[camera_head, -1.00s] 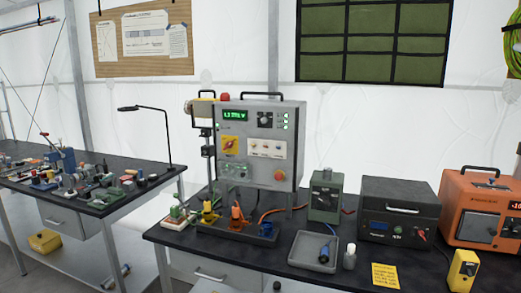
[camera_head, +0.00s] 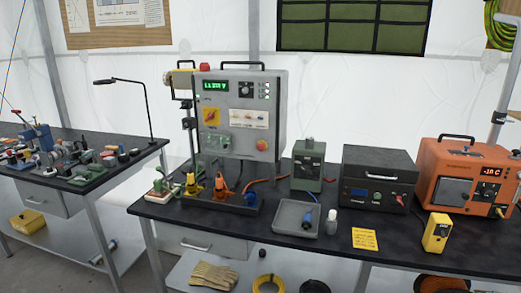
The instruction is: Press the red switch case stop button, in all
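The grey switch case (camera_head: 277,105) stands upright on the dark bench. It has a lit green display (camera_head: 215,86), a black knob (camera_head: 245,90), a yellow panel with a rotary switch (camera_head: 211,117) and a row of small toggles. The round red stop button (camera_head: 262,145) is at the lower right of its front face, unobstructed. My gripper is not in view, so its state and its distance from the button are not shown.
Coloured plugs (camera_head: 219,187) stand in a dark tray before the case. A grey tray (camera_head: 298,217), white bottle (camera_head: 331,221), green box (camera_head: 307,168), black case (camera_head: 378,175) and orange unit (camera_head: 458,180) lie to the right. A cluttered bench stands left.

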